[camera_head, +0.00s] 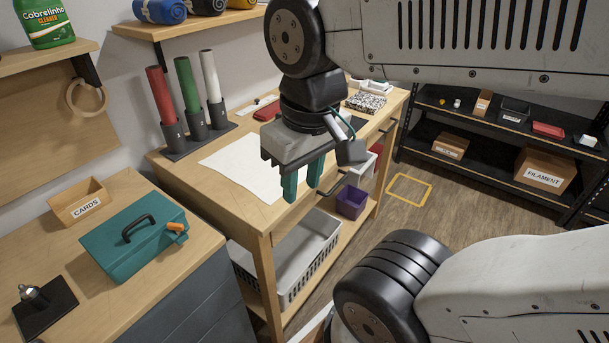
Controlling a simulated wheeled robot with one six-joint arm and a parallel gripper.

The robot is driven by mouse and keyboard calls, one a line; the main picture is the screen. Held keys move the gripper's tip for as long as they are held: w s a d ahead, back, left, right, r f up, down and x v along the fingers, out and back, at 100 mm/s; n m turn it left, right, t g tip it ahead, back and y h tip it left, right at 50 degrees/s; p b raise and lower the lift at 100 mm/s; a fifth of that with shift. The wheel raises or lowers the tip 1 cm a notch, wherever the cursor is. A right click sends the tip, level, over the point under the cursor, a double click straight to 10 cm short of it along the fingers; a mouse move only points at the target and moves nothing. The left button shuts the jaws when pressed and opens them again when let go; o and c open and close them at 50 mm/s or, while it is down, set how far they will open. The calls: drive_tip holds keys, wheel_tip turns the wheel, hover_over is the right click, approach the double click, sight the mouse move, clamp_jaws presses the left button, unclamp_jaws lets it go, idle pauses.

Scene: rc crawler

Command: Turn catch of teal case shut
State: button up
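The teal case (118,253) sits on the wooden counter at the lower left, with its lid down and a black handle on top. Its orange catch (175,227) is on the right side, by a small teal bracket; the catch's exact angle is too small to tell. My gripper (303,188) has teal fingers pointing down, with a gap between them and nothing held. It hangs to the right of the case and higher up, in front of the wooden workbench, well apart from the catch.
An open box marked CARDS (77,203) stands behind the case. A black base with a small metal-topped item (42,305) is at its near left. The workbench (240,208) holds upright red, green and white rolls (186,95) and a white sheet (243,168). Space above the case looks clear.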

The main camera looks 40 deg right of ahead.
drive_tip(key=n+g, duration=0.1)
drive_tip(key=n, duration=0.7)
hover_over(174, 224)
wheel_tip(174, 224, down, 8)
drive_tip(key=shift+w+f, duration=0.1)
drive_tip(key=shift+f, duration=0.2)
wheel_tip(174, 224, down, 7)
drive_tip(key=shift+f, duration=0.15)
clamp_jaws()
